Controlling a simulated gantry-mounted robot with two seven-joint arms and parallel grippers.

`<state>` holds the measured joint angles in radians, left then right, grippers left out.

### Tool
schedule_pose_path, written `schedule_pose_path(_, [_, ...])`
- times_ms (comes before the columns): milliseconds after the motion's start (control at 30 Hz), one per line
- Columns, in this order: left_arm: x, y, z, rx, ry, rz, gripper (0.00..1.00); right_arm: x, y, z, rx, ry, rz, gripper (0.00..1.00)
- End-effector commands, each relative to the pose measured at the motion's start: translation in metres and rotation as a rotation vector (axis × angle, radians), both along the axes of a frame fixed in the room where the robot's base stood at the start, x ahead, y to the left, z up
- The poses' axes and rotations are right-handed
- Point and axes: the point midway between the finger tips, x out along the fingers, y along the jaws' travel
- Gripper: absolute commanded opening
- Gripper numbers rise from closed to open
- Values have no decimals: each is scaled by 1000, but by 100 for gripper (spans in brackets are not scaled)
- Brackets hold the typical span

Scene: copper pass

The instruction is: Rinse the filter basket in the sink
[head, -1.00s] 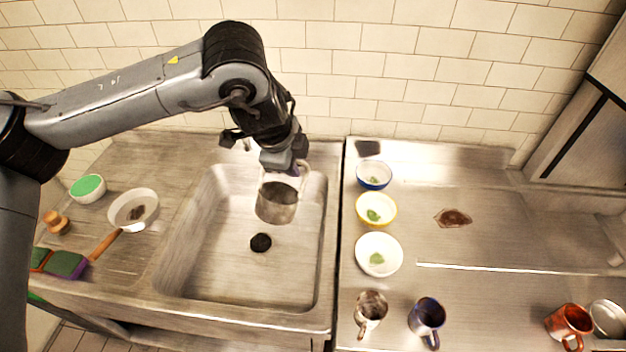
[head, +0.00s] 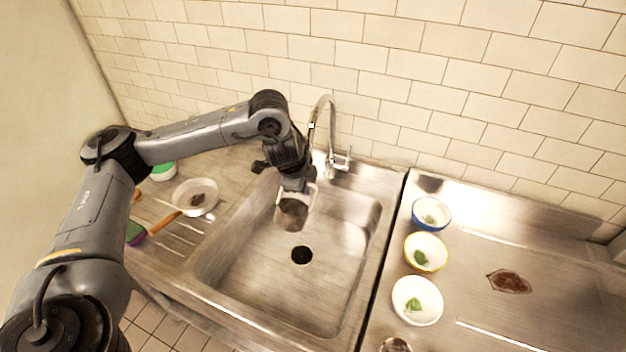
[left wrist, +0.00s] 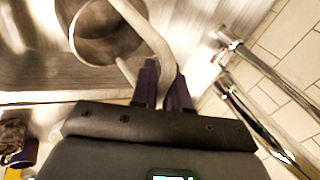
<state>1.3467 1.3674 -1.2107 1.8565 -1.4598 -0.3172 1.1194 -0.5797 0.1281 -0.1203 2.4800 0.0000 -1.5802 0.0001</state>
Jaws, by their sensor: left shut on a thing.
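The filter basket (head: 292,214), a grey metal cup shape with a pale handle, hangs above the sink basin (head: 258,262). My left gripper (head: 299,187) is shut on its handle. In the left wrist view the fingers (left wrist: 162,82) pinch the pale curved handle, and the round basket (left wrist: 100,38) shows beyond them. The basket is behind and slightly left of the dark drain (head: 302,255), clear of the basin floor. The tap (head: 327,125) arches behind and right of the gripper. I cannot tell whether water runs. My right gripper is not in view.
On the left drainboard are a white bowl (head: 196,198) with dark contents, a green-topped bowl (head: 163,172) and a wooden-handled brush (head: 163,224). On the right counter stand blue-rimmed (head: 431,212), yellow-rimmed (head: 426,252) and white bowls (head: 417,301).

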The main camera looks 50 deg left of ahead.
Motion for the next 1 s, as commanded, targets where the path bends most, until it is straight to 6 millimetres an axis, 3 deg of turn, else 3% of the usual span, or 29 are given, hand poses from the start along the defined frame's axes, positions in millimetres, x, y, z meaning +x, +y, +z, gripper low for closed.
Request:
schedule_pose_path(467, [-5,0,-15,-1,2,0,0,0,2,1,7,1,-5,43])
schedule_pose_path(1000, [-5,0,-62,-1,3,-1,0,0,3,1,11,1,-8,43])
